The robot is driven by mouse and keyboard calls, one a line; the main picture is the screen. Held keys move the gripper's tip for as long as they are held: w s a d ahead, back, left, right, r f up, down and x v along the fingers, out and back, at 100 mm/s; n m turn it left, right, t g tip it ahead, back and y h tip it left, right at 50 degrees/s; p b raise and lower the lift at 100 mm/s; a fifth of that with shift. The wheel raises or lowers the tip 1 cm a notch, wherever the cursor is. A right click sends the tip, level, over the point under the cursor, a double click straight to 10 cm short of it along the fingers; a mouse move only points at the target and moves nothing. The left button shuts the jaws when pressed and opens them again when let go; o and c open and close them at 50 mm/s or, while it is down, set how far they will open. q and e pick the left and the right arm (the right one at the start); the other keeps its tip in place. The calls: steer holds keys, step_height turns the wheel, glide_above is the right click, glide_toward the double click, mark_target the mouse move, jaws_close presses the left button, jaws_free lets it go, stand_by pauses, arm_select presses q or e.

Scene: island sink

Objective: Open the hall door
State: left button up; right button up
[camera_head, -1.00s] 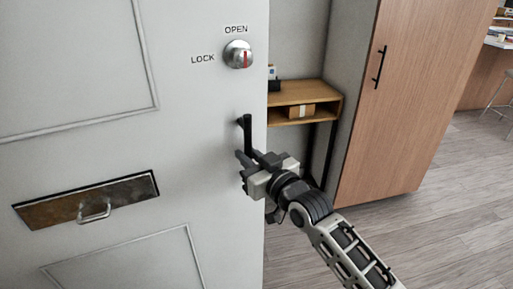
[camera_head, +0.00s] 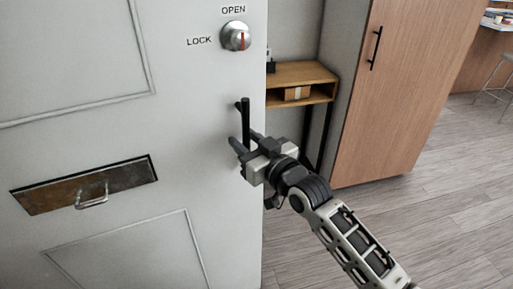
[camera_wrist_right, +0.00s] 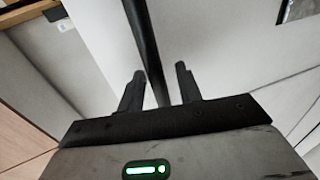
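The grey-white hall door (camera_head: 110,120) fills the left of the head view and appears shut. Its black upright bar handle (camera_head: 245,116) is near the door's right edge. My right gripper (camera_head: 243,138) is at the lower part of the handle. In the right wrist view, the handle (camera_wrist_right: 146,45) runs down between the two fingers (camera_wrist_right: 158,88). The fingers are apart, with a gap visible beside the bar, so they are around it but not closed on it. My left gripper is not in view.
Right of the door stands a small wooden shelf (camera_head: 303,72) holding a box (camera_head: 297,93). Beside it is a tall wooden cabinet (camera_head: 400,90). A mail slot (camera_head: 85,187) is low on the door. Wooden floor (camera_head: 450,210) at the right is clear.

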steer(key=b+v, duration=0.1)
steer(key=v, duration=1.4)
steer(key=shift+s+d, duration=0.2)
steer(key=shift+s, duration=0.05)
